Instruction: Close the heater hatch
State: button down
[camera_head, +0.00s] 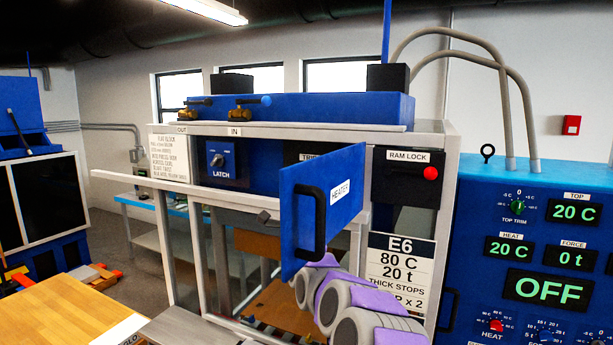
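The heater hatch (345,187) is a blue panel with a white HEATER label and a black vertical handle (311,222). It stands open, jutting out towards me from the front of the framed machine. My purple and grey arm rises from the bottom right and passes behind the lower edge of the hatch. My gripper is mostly or wholly hidden behind the panel. A small dark grey piece shows just left of the hatch and may be part of it. I cannot tell whether it is open or touches the hatch.
A pale metal rail (190,192) runs across the machine's front, left of the hatch. The blue control panel (475,245) stands close on the right, showing OFF. A RAM LOCK box (405,178) is behind the hatch. A wooden tabletop (60,315) is at lower left.

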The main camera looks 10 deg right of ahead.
aim_at(319, 195)
jog(key=k+j, duration=0.8)
jog(key=j, duration=0.1)
